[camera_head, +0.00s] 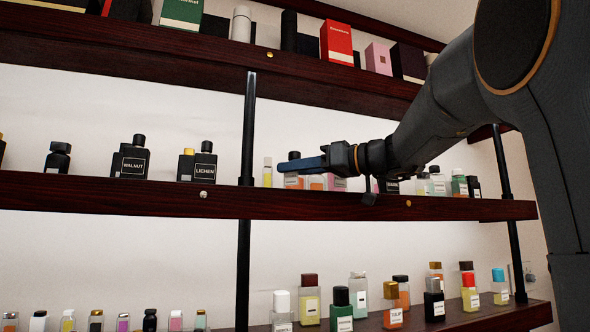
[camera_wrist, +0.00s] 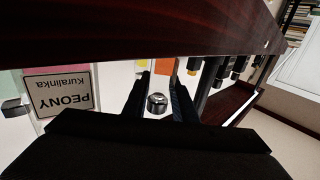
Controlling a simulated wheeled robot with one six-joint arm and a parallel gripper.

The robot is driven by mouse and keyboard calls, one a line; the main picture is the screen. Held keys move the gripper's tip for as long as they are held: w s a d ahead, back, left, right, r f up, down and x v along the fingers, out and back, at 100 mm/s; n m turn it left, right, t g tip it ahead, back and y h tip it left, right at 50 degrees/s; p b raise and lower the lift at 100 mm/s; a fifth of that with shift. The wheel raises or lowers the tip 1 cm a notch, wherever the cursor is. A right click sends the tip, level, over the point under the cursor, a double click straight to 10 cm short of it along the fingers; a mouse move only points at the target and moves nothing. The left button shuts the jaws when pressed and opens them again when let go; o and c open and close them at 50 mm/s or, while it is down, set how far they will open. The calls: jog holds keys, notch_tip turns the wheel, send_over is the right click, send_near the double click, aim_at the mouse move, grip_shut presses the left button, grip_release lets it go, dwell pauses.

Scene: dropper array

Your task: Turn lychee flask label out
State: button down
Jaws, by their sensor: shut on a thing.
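My gripper (camera_head: 302,164) reaches left along the front of the middle shelf, its fingers across the neck area of a dark-capped flask (camera_head: 294,184). That flask has an orange body with a pale label, too small to read. In the wrist view my gripper (camera_wrist: 158,100) has a round dark cap (camera_wrist: 157,103) between its two fingers; it is shut on this dark-capped flask.
A flask labelled PEONY Kuralinka (camera_wrist: 62,90) appears upside down beside my fingers in the wrist view. A slim yellow bottle (camera_head: 267,174) stands left of the fingers. Black flasks marked WALNUT (camera_head: 134,164) and LICHEN (camera_head: 205,169) stand farther left. A post (camera_head: 248,125) crosses the shelves.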

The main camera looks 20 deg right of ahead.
jog(key=shift+w+d+n+g+y, duration=0.1)
jog(key=shift+w+n+g+y, duration=0.05)
jog(key=shift+n+g+y, duration=0.4)
jog(key=shift+s, duration=0.25)
jog(key=shift+w+b, duration=0.15)
jog(key=shift+b, duration=0.2)
jog(key=shift+b, duration=0.55)
jog(key=c, duration=1.4)
grip_release()
jog(key=shift+o, duration=0.2)
jog(key=shift+b+v, duration=1.4)
jog(key=shift+v, duration=2.5)
